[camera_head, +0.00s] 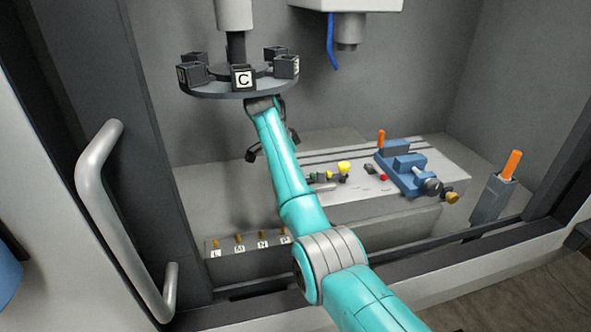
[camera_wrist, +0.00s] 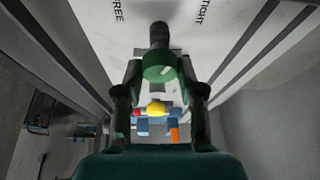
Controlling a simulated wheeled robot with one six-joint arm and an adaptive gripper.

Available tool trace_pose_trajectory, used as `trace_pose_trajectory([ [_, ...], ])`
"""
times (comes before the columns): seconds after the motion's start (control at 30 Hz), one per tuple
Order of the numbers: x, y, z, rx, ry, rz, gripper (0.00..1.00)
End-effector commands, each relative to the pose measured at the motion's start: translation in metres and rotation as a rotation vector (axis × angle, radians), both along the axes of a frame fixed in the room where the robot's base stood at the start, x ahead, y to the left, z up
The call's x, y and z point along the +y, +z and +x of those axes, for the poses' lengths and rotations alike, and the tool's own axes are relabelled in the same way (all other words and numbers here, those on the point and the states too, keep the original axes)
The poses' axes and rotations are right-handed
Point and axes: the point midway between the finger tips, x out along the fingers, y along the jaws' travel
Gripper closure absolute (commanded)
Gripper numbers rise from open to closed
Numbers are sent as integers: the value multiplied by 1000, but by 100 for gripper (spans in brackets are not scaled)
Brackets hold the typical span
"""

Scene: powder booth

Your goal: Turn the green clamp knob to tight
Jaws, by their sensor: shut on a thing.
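The green clamp knob (camera_wrist: 160,72) shows in the wrist view, with a dark rounded piece (camera_wrist: 159,35) just above it. The word FREE (camera_wrist: 118,10) is printed on the pale surface at upper left and TIGHT (camera_wrist: 202,12) at upper right. The dark piece points up between the two words, so the knob's exact setting cannot be told. My gripper (camera_wrist: 159,76) has one dark finger on each side of the knob and is shut on it. In the head view my teal arm hides the knob and most of the gripper.
A blue vise (camera_head: 405,168) with an orange handle stands on the grey machine bed. Yellow (camera_head: 343,167) and red (camera_head: 383,177) pieces lie beside it. A tool carousel (camera_head: 236,88) hangs above my wrist. A labelled rack (camera_head: 238,245) stands in front, left of my arm.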

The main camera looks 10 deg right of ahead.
Motion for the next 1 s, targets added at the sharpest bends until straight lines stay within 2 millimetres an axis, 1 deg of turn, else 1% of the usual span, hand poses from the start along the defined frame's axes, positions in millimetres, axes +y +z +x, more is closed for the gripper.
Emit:
trace_pose_trajectory([
  [0.2, 0, 1, 1, 4, -202, 1, 96],
  [0.4, 0, 0, 2, 1, -338, 0, 96],
  [0.7, 0, 0, 2, 2, -452, 1, 96],
  [1.0, 0, 0, 2, 0, -495, 2, 96],
])
